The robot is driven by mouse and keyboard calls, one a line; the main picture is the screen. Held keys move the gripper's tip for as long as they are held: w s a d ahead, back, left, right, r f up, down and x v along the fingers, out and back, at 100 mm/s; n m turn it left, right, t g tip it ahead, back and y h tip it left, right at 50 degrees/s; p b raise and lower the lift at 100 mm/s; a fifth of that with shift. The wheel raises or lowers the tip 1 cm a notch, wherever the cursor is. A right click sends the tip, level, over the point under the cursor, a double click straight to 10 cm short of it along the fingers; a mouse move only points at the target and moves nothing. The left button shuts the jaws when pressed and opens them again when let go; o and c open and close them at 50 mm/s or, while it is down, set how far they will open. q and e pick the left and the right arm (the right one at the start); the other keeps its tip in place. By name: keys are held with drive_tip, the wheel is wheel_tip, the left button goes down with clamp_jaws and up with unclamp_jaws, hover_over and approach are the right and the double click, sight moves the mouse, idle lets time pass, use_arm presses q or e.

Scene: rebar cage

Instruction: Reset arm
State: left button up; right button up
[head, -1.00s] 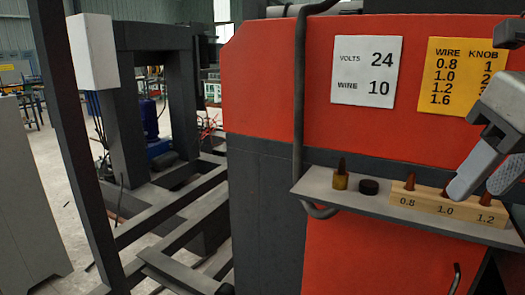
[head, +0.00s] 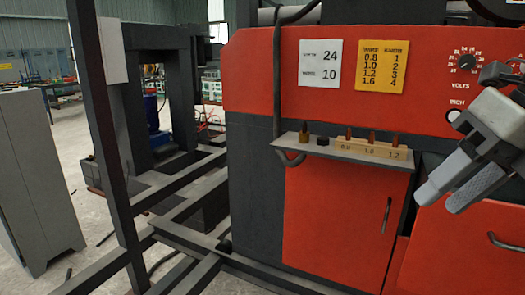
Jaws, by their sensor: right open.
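My right gripper (head: 438,198) is at the right of the head view, in front of the red machine (head: 340,225). Its two grey fingers point down and left with a gap between them, and nothing shows between them. It is to the right of the small shelf (head: 292,140) and apart from it in the picture. On the shelf stand a brass-coloured piece with a dark tip (head: 304,133), a black cap (head: 323,141) and a wooden block (head: 370,150) marked 0.8, 1.0 and 1.2 with copper-coloured tips. My left gripper is not in view.
A white sign (head: 320,64) reads 24 and 10. A yellow wire and knob chart (head: 382,66) is beside it. A volts dial (head: 467,62) is at upper right. Dark steel frame beams (head: 190,240) stand at left, near a grey cabinet (head: 35,190). Open floor shows between them.

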drive_tip(key=w+d+f+m+t+y, duration=0.1)
drive_tip(key=w+d+f+m+t, duration=0.2)
drive_tip(key=f+m, duration=0.45)
drive_tip(key=w+d+f+m+t+y, duration=0.1)
drive_tip(key=w+f+m+t+y, duration=0.1)
drive_tip(key=f+m+t, duration=0.5)
drive_tip(key=w+d+f+m+t+y, duration=0.1)
drive_tip(key=w+f+m+t, duration=0.2)
drive_tip(key=f+m, duration=0.5)
drive_tip(key=s+a+f+m+g+h, duration=0.1)
drive_tip(key=s+a+f+m+h, duration=0.2)
drive_tip(key=f, duration=0.6)
drive_tip(key=s+a+f+m+g+h, duration=0.1)
drive_tip(key=s+f+m+g+h, duration=0.15)
drive_tip(key=f+m, duration=0.45)
drive_tip(key=s+a+f+m+g, duration=0.1)
drive_tip(key=s+a+f+g, duration=0.2)
drive_tip(key=s+a+f, duration=0.5)
wheel_tip(320, 180, down, 2)
drive_tip(key=shift+s+a+f+m, duration=0.1)
drive_tip(key=shift+s+a+m, duration=0.2)
drive_tip(key=shift+a, duration=0.35)
